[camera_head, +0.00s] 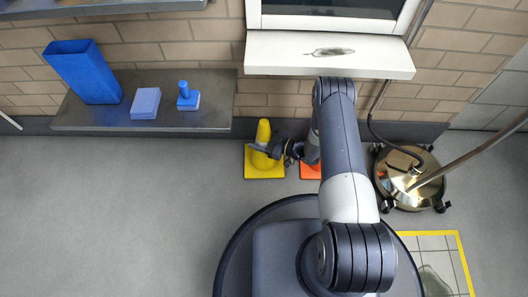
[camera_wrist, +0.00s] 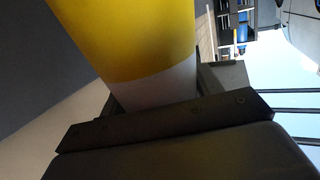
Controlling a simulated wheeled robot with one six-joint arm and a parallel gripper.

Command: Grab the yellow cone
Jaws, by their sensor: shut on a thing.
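The yellow cone (camera_head: 263,131) stands upright on its square yellow base on the grey floor, close to the wall. In the wrist view the cone (camera_wrist: 130,35) fills the upper middle, with a yellow part and a white band, close against my gripper. My gripper (camera_head: 268,149) is at the cone's side in the head view and is shut on it. In the wrist view the dark gripper parts (camera_wrist: 165,120) lie across the white band; the fingertips are mostly hidden by the cone.
An orange cone base (camera_head: 310,172) shows right beside it, mostly behind my arm. A shelf (camera_head: 145,117) with blue items is at the left, a white windowsill (camera_head: 325,55) above. A round brass-coloured machine (camera_head: 405,178) stands at the right. The floor at the left is clear.

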